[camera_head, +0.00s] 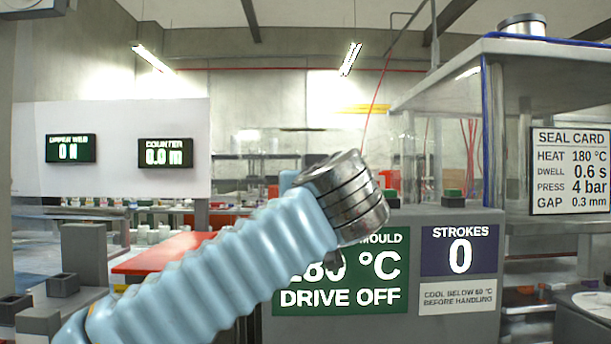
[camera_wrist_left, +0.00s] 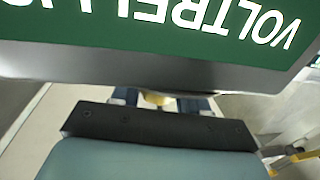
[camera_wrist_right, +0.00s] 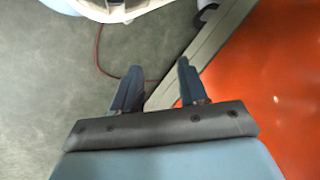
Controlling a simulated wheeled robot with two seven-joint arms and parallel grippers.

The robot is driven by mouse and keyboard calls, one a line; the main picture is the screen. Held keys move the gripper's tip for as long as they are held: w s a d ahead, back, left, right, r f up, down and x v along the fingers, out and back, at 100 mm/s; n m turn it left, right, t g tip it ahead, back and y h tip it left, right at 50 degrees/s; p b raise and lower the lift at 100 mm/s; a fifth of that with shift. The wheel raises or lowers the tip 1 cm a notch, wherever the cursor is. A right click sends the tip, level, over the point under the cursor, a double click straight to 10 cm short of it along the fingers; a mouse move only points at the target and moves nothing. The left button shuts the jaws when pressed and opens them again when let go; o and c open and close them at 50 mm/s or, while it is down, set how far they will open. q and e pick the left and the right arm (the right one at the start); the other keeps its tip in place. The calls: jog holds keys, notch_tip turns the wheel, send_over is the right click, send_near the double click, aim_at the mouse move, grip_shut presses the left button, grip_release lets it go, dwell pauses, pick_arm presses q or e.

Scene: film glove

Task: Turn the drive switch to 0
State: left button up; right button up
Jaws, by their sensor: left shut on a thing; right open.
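The green mould display (camera_head: 345,298) on the grey machine reads "DRIVE OFF"; my left arm covers part of its temperature line. My left gripper's fingers (camera_wrist_left: 157,101) show in the left wrist view, just past the lower edge of a green sign panel (camera_wrist_left: 170,25). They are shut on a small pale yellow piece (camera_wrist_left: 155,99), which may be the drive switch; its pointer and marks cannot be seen. In the head view my arm hides that gripper and the switch. My right gripper (camera_wrist_right: 160,68) is open and empty above the floor, beside an orange-red surface (camera_wrist_right: 275,75).
A strokes counter (camera_head: 460,250) reads 0, above a "cool below 60 °C before handling" label (camera_head: 457,297). A seal card (camera_head: 570,171) hangs at the right. Two wall displays, upper weld (camera_head: 70,149) and counter (camera_head: 165,153), are at the left. A red tabletop (camera_head: 160,257) lies behind my left arm.

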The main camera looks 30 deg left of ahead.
pick_arm(q)
jog(key=n+g+y+p, duration=0.1)
jog(key=n+g+y, duration=0.1)
jog(key=shift+w+d+g+y, duration=0.1)
jog(key=shift+g+y, duration=0.2)
jog(key=shift+n+g+y+p, duration=0.4)
jog(key=shift+n+g+y, duration=0.5)
jog(key=shift+n+g, duration=0.5)
jog(key=o, duration=0.9)
jog(key=shift+o, duration=0.2)
jog(key=b+v, duration=0.2)
jog(key=v, duration=1.1)
jog(key=shift+d, duration=0.4)
